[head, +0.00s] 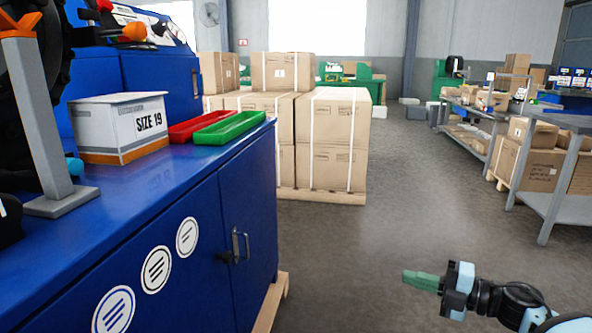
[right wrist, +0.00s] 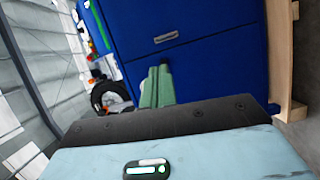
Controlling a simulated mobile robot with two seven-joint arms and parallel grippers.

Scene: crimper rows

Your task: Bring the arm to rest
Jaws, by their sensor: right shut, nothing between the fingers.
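My right gripper (head: 408,277) shows at the lower right of the head view. Its green fingers are shut with nothing between them, and it is held out over the open floor, apart from the blue cabinet. In the right wrist view the shut green fingers (right wrist: 157,86) point toward the blue cabinet front (right wrist: 200,50), which appears turned on its side. My left gripper is in neither view.
The blue cabinet (head: 235,180) fills the left. On its top are a SIZE 19 box (head: 110,128), a red tray (head: 195,127) and a green tray (head: 228,130). Stacked cartons (head: 333,130) stand behind. A metal shelf (head: 560,185) stands at right. The middle floor is clear.

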